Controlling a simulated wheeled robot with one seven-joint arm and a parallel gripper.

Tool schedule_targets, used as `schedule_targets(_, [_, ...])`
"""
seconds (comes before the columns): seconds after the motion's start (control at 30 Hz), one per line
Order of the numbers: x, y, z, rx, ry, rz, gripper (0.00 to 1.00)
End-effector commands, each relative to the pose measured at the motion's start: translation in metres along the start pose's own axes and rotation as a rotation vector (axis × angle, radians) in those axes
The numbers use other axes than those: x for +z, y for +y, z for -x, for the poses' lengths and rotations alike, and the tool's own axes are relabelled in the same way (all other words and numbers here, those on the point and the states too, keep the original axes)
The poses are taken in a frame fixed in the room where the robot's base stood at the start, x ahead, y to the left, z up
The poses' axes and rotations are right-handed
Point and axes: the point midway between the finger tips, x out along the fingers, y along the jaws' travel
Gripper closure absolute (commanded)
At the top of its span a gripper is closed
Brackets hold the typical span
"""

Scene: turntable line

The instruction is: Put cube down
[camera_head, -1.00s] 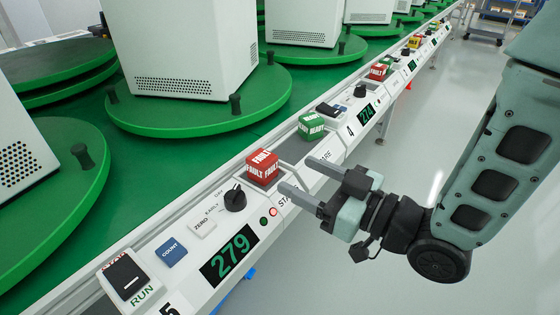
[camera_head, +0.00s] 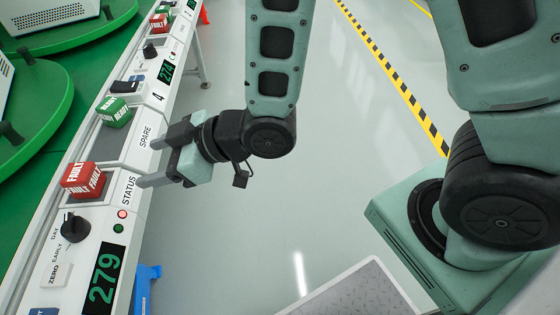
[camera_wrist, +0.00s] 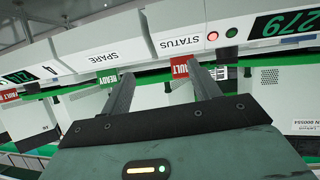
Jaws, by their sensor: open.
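The green cube (camera_wrist: 108,81) shows there beside the left finger, partly hidden.
Another FAULT cube (camera_head: 159,22) stands farther along. Green turntables (camera_head: 35,110) lie behind.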

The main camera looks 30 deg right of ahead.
Motion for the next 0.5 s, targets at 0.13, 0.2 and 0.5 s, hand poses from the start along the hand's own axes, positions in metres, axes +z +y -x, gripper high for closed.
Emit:
schedule_targets(0.13, [0.009,0.012,0.023,0.073,-0.243,-0.039,0.39])
schedule_targets(0.2, [0.015,0.014,0.039,0.103,-0.361,-0.071,0.39])
schedule_targets(0.5, [0.035,-0.012,0.140,0.179,-0.841,-0.271,0.39])
